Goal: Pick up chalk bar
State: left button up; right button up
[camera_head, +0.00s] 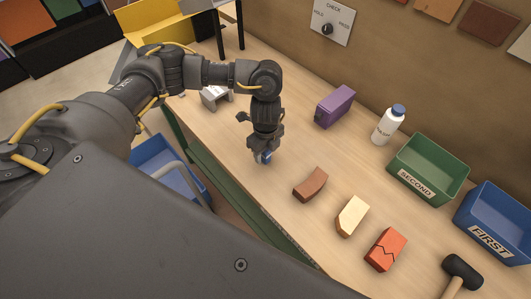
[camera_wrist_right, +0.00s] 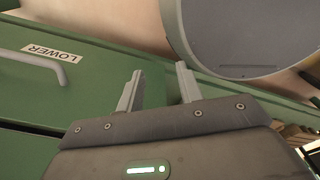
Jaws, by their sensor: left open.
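My left gripper (camera_head: 264,154) points down at the left part of the wooden table, with its jaws open. A small blue thing shows at its fingertips; the fingers hide most of it, so I cannot tell whether it is the chalk bar. No other thing is clearly a chalk bar. A brown curved brick (camera_head: 311,184), a cream brick (camera_head: 352,216) and a red brick with a dark zigzag line (camera_head: 386,249) lie in a row to its right. My right gripper (camera_wrist_right: 160,80) shows in the right wrist view, fingers apart and nothing between them.
A purple block (camera_head: 334,106) and a white bottle (camera_head: 387,127) stand towards the wall. A green SECOND bin (camera_head: 428,169), a blue FIRST bin (camera_head: 489,237) and a hammer (camera_head: 461,271) are at the right. A grey channel-shaped piece (camera_head: 217,98) lies behind my left arm. A green LOWER drawer (camera_wrist_right: 60,95) is near my right gripper.

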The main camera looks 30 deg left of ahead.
pick_arm(q)
jog(key=shift+f, duration=0.1)
jog(key=c, duration=1.1)
jog(key=shift+r, duration=0.7)
jog(key=s+d+r, duration=0.2)
jog(key=s+r, duration=0.2)
jog(key=s+d+r+b, duration=0.1)
jog(key=s+d+r, duration=0.1)
jog(key=s+r, duration=0.1)
jog(key=s+d+r+b, duration=0.1)
jog(key=s+d+r, duration=0.1)
jog(key=s+r, duration=0.2)
jog(key=shift+s+r, duration=0.3)
jog(key=shift+s, duration=0.55)
